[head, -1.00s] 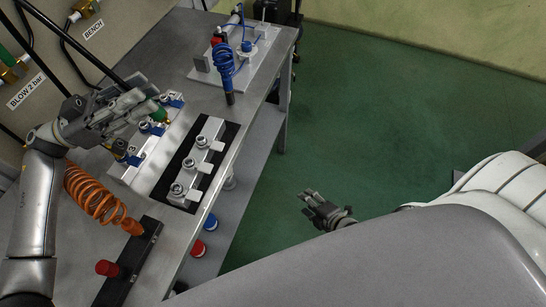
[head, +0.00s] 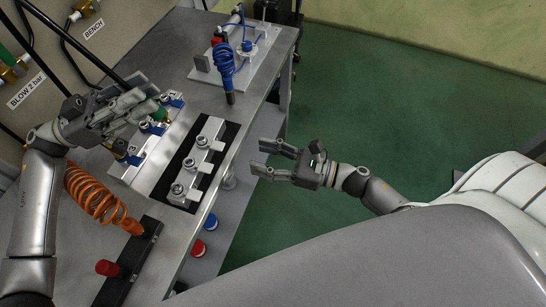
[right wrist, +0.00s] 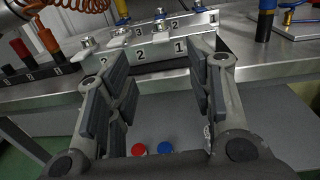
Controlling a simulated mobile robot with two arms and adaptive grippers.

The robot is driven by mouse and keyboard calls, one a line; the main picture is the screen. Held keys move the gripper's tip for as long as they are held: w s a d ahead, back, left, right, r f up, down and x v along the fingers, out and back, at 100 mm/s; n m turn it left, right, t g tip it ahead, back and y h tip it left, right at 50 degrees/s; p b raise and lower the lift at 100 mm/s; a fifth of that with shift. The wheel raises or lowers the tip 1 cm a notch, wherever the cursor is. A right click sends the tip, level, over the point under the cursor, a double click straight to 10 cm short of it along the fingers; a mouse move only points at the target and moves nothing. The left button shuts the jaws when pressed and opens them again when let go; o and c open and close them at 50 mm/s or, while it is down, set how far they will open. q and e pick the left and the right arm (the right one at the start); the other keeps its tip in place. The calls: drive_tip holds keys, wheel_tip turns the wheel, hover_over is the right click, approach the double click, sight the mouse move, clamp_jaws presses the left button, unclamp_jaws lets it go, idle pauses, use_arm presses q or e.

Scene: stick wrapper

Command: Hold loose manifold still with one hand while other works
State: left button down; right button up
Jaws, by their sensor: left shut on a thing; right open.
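A silver manifold block (head: 192,172) with several round fittings lies on a black strip near the bench's front edge. Behind it is a second metal block (head: 128,171) with blue-collared fittings and number labels. My left gripper (head: 148,102) is over the second block, shut on a green-sleeved piece with a brass tip (head: 154,107); its fingers partly hide the piece. My right gripper (head: 257,157) is open and empty, in front of the bench edge, apart from both blocks. In the right wrist view its spread fingers (right wrist: 150,75) frame the numbered front block (right wrist: 150,51).
An orange coiled hose (head: 92,193) and a black rack (head: 130,265) with a red knob are at the left front. Red and blue buttons (head: 198,248) sit below the bench edge. The floor at right is clear.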

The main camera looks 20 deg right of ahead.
sight(198, 157)
drive_tip(key=x, duration=1)
clamp_jaws()
use_arm(q)
drive_tip(key=f+t+y, duration=0.1)
drive_tip(key=f, duration=0.1)
drive_tip(key=d+f+n+t+y, duration=0.1)
drive_tip(key=f, duration=0.1)
drive_tip(key=d+f+t, duration=0.1)
drive_tip(key=f, duration=0.1)
drive_tip(key=shift+s+d+n+y, duration=0.2)
drive_tip(key=shift+s+n+y, duration=0.1)
drive_tip(key=shift+s+y, duration=0.1)
drive_tip(key=shift+d+f+t, duration=0.1)
drive_tip(key=shift+f+t, duration=0.3)
